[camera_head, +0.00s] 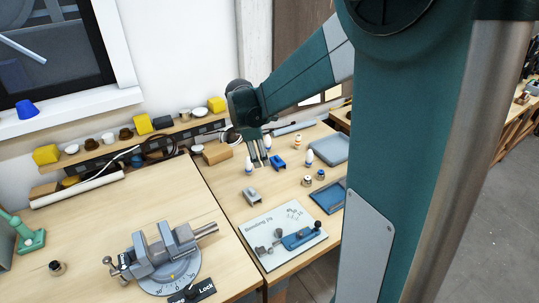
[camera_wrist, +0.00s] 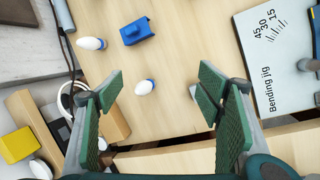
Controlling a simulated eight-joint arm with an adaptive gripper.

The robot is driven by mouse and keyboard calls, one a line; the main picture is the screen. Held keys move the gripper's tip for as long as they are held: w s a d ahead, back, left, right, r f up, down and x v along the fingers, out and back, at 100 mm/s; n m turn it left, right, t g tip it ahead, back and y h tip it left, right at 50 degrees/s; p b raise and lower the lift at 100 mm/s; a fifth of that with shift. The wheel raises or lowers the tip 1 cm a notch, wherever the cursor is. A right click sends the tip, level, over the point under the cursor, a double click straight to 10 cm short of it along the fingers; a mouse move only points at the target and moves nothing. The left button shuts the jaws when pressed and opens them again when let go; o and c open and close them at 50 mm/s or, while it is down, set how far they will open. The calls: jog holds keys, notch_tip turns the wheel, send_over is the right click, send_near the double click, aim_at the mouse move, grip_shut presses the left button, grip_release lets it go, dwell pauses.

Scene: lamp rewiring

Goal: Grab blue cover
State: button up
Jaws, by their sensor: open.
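A small blue block-shaped part (camera_head: 278,162), which looks like the blue cover, sits on the wooden table. In the wrist view the blue cover (camera_wrist: 138,31) lies near the top, beyond my fingertips and left of the picture's middle. My gripper (camera_head: 258,160) points down over the table, left of the cover in the head view. In the wrist view its green-padded fingers (camera_wrist: 160,88) are wide apart with nothing gripped. A white bulb (camera_wrist: 146,87) shows in the gap between the fingertips, and another bulb (camera_wrist: 91,43) stands left of the cover.
A grey bracket-like part (camera_head: 250,195) and the white bending jig plate (camera_head: 282,236) lie nearer. A blue tray (camera_head: 328,197) and a grey tray (camera_head: 329,149) are at the right. A vise (camera_head: 165,250) stands at the left. A cardboard-coloured block (camera_head: 216,153) is behind my gripper.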

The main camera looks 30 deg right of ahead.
aim_at(277, 157)
jog(key=w+d+f+n+g+h+p, duration=0.1)
jog(key=w+d+f+n+g+p, duration=0.1)
jog(key=w+d+f+n+p, duration=0.2)
jog(key=w+d+f+p, duration=0.1)
jog(key=w+d+f, duration=0.2)
jog(key=d, duration=0.3)
jog(key=shift+w+f+n, duration=0.2)
jog(key=shift+n, duration=0.1)
jog(key=shift+x, duration=0.8)
jog(key=shift+d+f, duration=0.2)
jog(key=shift+f, duration=0.2)
jog(key=shift+s+x, duration=0.15)
jog(key=shift+x, duration=1.15)
jog(key=shift+s+x, duration=0.1)
jog(key=shift+x, duration=1.2)
jog(key=shift+c, duration=0.5)
jog(key=c, duration=0.9)
